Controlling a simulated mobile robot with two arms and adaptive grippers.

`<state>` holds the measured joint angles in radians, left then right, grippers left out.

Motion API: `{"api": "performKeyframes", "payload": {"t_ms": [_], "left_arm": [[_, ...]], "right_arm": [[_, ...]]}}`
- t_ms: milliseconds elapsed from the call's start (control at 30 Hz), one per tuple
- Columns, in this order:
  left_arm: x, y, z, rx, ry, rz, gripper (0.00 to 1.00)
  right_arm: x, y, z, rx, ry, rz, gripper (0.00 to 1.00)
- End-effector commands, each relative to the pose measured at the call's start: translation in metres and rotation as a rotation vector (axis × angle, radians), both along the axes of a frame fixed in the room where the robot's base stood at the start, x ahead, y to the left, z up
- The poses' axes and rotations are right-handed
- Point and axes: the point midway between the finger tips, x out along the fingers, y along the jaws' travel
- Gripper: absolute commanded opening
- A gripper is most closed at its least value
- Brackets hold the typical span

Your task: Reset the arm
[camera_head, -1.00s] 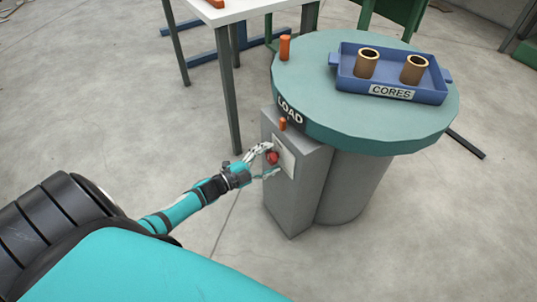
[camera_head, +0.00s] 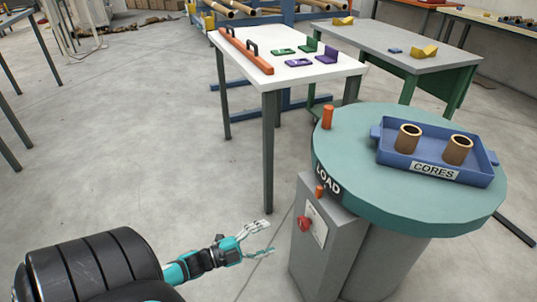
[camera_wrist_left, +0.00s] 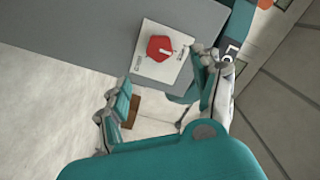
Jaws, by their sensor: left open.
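My left gripper (camera_head: 258,238) is open and empty in the head view, to the left of the grey control box and apart from it. Its fingers (camera_wrist_left: 165,110) also show in the left wrist view. The box carries a white panel with a red knob (camera_head: 305,223); the left wrist view shows this red knob (camera_wrist_left: 160,48) beyond the fingers, with a pale mark on it. My right gripper is in neither view.
The round teal table (camera_head: 345,190), marked LOAD, bears a blue CORES tray (camera_head: 385,155) with two brown cores (camera_head: 408,138). A white table (camera_head: 240,50) stands behind, holding an orange bar and green and purple parts. Open floor lies to the left.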

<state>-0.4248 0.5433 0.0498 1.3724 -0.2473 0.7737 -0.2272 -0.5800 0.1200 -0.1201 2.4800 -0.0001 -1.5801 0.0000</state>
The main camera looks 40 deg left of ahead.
Motion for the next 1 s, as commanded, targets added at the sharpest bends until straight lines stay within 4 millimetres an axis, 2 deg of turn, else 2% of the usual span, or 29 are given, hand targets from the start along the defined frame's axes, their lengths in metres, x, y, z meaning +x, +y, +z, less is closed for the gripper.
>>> {"api": "performKeyframes", "payload": {"t_ms": [400, 533, 700, 800, 933, 1000], "left_arm": [[0.001, 0.0, 0.0, 0.0, 0.001, 0.002, 0.66], [0.006, -0.006, -0.002, -0.016, 0.034, 0.039, 0.66], [0.021, -0.029, -0.01, -0.087, 0.192, 0.199, 0.66], [0.023, -0.046, -0.014, -0.149, 0.33, 0.32, 0.66], [0.01, -0.069, -0.017, -0.234, 0.53, 0.462, 0.66], [-0.004, -0.083, -0.015, -0.277, 0.643, 0.529, 0.66]], "right_arm": [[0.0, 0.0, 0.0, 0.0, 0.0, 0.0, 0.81], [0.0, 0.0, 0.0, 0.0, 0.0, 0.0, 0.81], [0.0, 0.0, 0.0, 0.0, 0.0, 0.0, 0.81], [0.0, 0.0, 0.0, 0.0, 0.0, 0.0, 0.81], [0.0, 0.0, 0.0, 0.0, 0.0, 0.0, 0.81], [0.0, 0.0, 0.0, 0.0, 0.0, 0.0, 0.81]]}}
